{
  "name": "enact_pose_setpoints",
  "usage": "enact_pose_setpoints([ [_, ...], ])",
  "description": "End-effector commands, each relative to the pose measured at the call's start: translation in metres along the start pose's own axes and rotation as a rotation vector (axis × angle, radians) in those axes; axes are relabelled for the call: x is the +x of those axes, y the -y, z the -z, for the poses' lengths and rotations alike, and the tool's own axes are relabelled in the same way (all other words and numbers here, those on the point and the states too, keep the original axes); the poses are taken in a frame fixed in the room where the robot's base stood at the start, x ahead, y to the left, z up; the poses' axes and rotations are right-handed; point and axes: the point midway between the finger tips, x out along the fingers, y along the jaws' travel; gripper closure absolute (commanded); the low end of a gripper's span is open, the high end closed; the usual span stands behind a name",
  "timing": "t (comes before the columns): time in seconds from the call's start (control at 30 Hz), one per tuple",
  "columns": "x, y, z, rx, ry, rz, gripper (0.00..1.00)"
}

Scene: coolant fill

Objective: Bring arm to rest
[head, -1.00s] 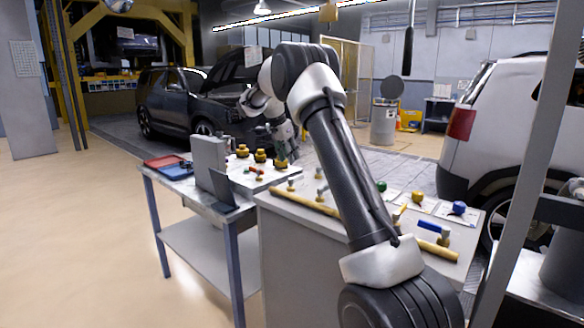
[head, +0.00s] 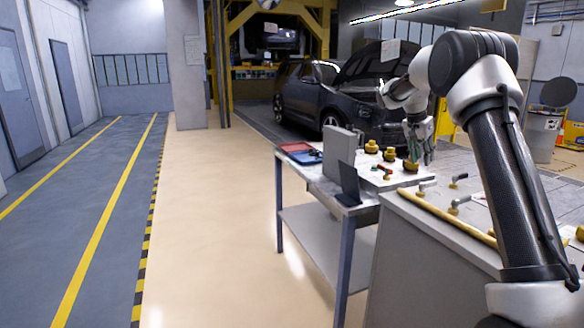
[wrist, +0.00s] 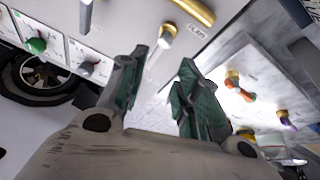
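My arm (head: 510,170) reaches up and over from the right side of the head view, bent at the elbow. My gripper (head: 420,155) hangs pointing down above the right part of the table, near the yellow-capped fittings. In the wrist view my gripper (wrist: 163,62) has its two green-padded fingers apart, with nothing held between them. A valve handle (wrist: 168,34) shows just beyond the fingertips, and I cannot tell any contact.
A table (head: 348,205) carries a grey box (head: 340,150), red and blue trays (head: 298,148) and several yellow-capped fittings (head: 371,147). A cabinet (head: 425,265) with a brass pipe (head: 445,215) stands in front. A dark car (head: 300,95) is behind. The floor (head: 215,220) at left is clear.

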Motion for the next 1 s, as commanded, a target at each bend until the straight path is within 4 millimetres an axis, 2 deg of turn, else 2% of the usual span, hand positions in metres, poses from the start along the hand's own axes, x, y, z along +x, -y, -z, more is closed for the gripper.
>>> enact_pose_setpoints([
  [0.03,0.018,-0.006,-0.018,-0.086,0.04,-0.018,0.67],
  [0.07,0.026,-0.01,-0.028,-0.14,0.062,-0.025,0.67],
  [0.17,0.028,-0.035,-0.063,-0.319,0.129,-0.019,0.67],
  [0.27,0.013,-0.064,-0.093,-0.461,0.172,0.01,0.67],
  [0.47,-0.03,-0.127,-0.154,-0.682,0.214,0.091,0.67],
  [0.6,-0.064,-0.184,-0.206,-0.815,0.213,0.166,0.67],
  [0.7,-0.082,-0.225,-0.244,-0.882,0.197,0.22,0.67],
  [0.9,-0.102,-0.296,-0.311,-0.927,0.133,0.315,0.67],
  [1.0,-0.107,-0.321,-0.334,-0.914,0.087,0.353,0.67],
])
